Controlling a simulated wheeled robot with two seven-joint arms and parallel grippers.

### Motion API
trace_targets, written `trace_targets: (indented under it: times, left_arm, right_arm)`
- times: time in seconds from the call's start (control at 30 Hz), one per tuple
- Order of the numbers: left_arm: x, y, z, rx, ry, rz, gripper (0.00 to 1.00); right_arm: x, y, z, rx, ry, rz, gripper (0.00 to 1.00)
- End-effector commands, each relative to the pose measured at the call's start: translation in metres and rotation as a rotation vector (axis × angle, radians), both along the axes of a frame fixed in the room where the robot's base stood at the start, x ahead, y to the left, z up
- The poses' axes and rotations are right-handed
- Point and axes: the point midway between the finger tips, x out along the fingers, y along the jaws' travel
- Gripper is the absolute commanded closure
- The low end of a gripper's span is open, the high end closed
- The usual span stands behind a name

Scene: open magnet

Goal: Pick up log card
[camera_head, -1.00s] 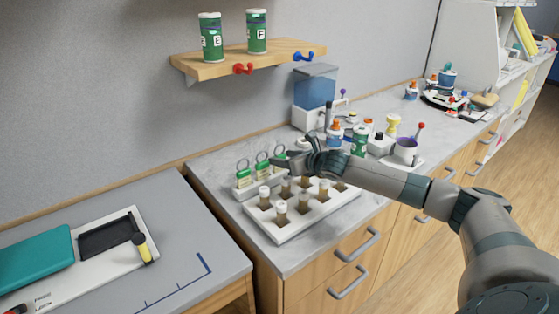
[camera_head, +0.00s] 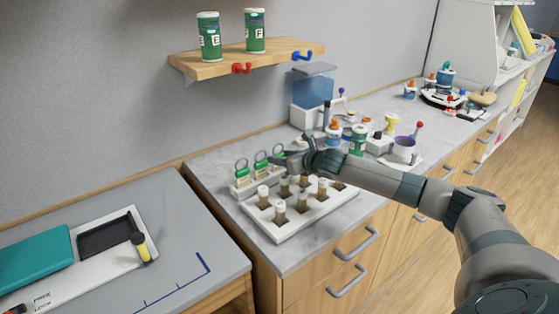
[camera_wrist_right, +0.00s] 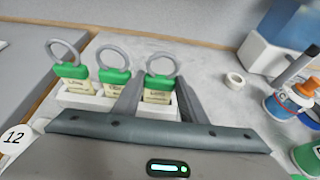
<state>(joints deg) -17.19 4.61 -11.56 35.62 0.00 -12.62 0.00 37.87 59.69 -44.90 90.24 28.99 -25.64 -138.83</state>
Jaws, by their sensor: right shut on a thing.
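Several green-topped cards with grey ring handles stand in a white holder (camera_wrist_right: 75,101) on the grey counter. In the right wrist view they are a left card (camera_wrist_right: 72,76), a middle card (camera_wrist_right: 114,80) and a right card (camera_wrist_right: 159,86); their small print is too blurred to read. My right gripper (camera_wrist_right: 158,97) has its fingers on either side of the right card and is shut on it. The card is still upright, at the holder's right end. In the head view my right gripper (camera_head: 281,158) reaches in from the right and partly hides this card. My left gripper is out of view.
A white rack (camera_head: 288,236) of brown-filled vials stands just in front of the holder. Bottles, a green can (camera_head: 359,139) and a blue-tanked dispenser (camera_head: 313,92) stand behind and right. A wooden shelf (camera_head: 290,57) hangs above. The grey table (camera_head: 185,262) at left has clear room.

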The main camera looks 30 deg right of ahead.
Motion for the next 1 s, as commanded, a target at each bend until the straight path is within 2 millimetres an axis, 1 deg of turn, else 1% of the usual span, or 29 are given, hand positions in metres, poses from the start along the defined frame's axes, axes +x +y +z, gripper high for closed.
trace_targets:
  times: [0.27, 0.43, 0.53, 0.57, 0.6, 0.7, 0.83, 0.9, 1.0]
  left_arm:
    - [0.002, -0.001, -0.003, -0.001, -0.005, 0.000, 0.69]
    - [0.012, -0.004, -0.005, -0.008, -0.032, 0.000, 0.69]
    - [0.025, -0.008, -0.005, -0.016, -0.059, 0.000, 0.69]
    - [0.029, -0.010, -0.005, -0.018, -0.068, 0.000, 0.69]
    - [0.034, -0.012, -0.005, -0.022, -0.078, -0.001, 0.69]
    - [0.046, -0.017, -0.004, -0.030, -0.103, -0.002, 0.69]
    - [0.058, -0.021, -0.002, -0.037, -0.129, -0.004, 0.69]
    - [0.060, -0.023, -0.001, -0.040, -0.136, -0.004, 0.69]
    - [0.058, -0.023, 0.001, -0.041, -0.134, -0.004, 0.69]
  right_arm:
    - [0.000, 0.000, 0.009, 0.001, -0.002, 0.001, 0.83]
    - [0.001, -0.001, 0.027, -0.002, -0.004, 0.000, 0.83]
    - [0.001, -0.001, 0.041, -0.002, -0.005, -0.001, 0.83]
    - [-0.001, -0.004, 0.044, -0.004, -0.003, -0.003, 0.83]
    - [-0.005, -0.012, 0.047, -0.005, -0.002, -0.003, 0.83]
    - [-0.015, -0.027, 0.058, -0.004, -0.001, -0.005, 0.83]
    - [-0.028, -0.049, 0.074, -0.003, -0.002, -0.005, 0.83]
    - [-0.036, -0.061, 0.082, -0.004, -0.002, -0.004, 0.83]
    - [-0.045, -0.075, 0.094, -0.002, -0.001, -0.005, 0.83]
